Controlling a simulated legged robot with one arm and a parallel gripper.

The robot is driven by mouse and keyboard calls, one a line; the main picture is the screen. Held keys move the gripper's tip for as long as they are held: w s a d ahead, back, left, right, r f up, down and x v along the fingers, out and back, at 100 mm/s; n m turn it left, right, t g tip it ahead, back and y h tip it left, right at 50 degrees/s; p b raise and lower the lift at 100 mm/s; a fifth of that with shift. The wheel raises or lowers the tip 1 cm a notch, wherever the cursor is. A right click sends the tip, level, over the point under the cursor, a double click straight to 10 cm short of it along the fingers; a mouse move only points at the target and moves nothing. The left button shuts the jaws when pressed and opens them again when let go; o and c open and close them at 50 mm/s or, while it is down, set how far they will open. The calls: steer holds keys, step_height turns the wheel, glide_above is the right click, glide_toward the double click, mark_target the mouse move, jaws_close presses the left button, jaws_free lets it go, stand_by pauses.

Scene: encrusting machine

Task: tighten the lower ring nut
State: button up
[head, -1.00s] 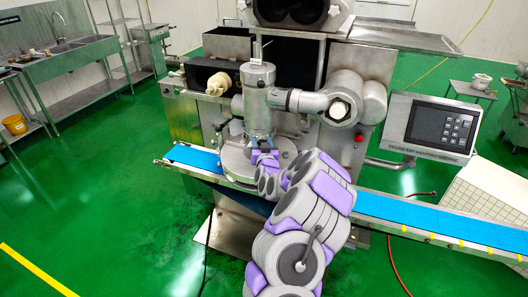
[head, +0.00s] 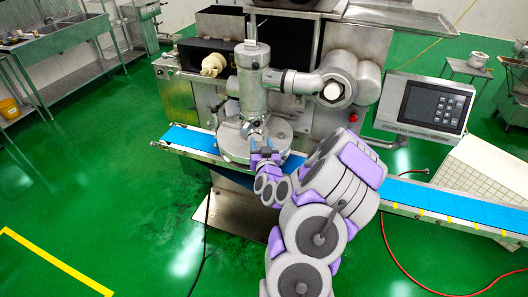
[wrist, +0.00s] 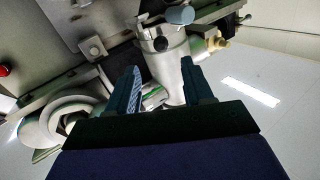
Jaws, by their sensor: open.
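The machine's upright metal cylinder (head: 252,85) stands above a round steel plate (head: 283,133). A collar at its lower end (head: 250,116) is where the lower ring nut appears to be, but I cannot make out the nut clearly. My gripper (head: 262,145) is just below and in front of that lower end, over the round plate. In the wrist view my gripper (wrist: 160,68) is open, with a dark finger on each side of the metal cylinder (wrist: 172,68). I cannot tell whether either finger touches it.
A blue conveyor belt (head: 440,203) runs past both sides of the plate. A thick side pipe (head: 295,82) joins the cylinder on the right. A control panel (head: 434,106) stands at the right. The green floor in front is mostly clear, with a red hose (head: 388,250) at right.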

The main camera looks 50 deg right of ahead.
steer(key=p+v, duration=0.5)
steer(key=p, duration=0.5)
steer(key=shift+s+r+p, duration=0.1)
steer(key=shift+p, duration=0.25)
stand_by(0.4)
